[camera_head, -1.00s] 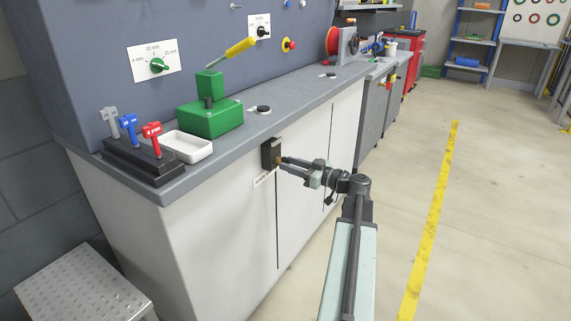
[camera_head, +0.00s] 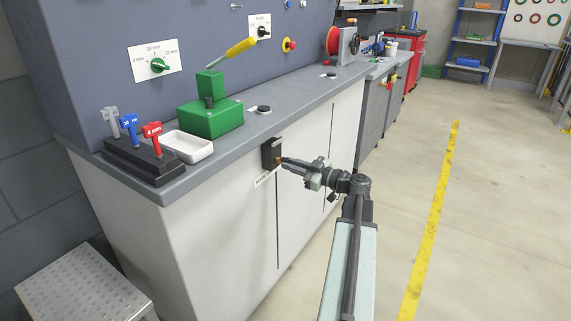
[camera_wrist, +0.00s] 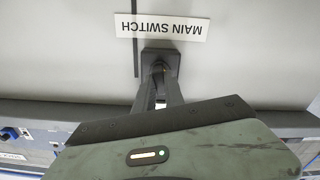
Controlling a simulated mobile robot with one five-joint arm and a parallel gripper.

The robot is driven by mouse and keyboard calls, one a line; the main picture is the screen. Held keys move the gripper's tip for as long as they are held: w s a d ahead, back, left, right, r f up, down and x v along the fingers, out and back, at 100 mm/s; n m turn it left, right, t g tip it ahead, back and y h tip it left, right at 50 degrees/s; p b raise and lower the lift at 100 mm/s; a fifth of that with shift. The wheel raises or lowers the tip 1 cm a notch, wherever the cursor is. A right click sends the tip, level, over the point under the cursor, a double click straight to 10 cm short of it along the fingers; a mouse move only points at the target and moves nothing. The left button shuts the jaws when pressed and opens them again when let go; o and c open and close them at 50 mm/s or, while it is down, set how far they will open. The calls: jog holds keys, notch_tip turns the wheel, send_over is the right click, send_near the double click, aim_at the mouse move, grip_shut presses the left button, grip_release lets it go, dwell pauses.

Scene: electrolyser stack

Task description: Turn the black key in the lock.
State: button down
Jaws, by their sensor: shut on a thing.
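The lock is a dark box (camera_head: 269,153) on the white cabinet front, just under the counter edge. A brass-coloured spot shows where my gripper (camera_head: 284,160) meets it. My gripper reaches the lock from the right, its fingertips right at the lock face. In the wrist view the fingers (camera_wrist: 160,76) point at the dark lock box (camera_wrist: 160,57) and are closed together. The black key is between the fingers and mostly hidden by them, so its angle cannot be told.
A "MAIN SWITCH" label (camera_wrist: 163,26) sits beside the lock and reads upside down in the wrist view. The counter above carries a green press (camera_head: 212,118), a white tray (camera_head: 186,147) and a black rack (camera_head: 142,160) with coloured keys. The floor to the right is clear.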

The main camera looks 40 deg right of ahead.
jog(key=n, duration=0.3)
jog(key=shift+n, duration=0.4)
jog(key=n, duration=0.6)
jog(key=shift+n, duration=0.4)
jog(key=c, duration=1.3)
grip_release()
jog(key=shift+c, duration=0.2)
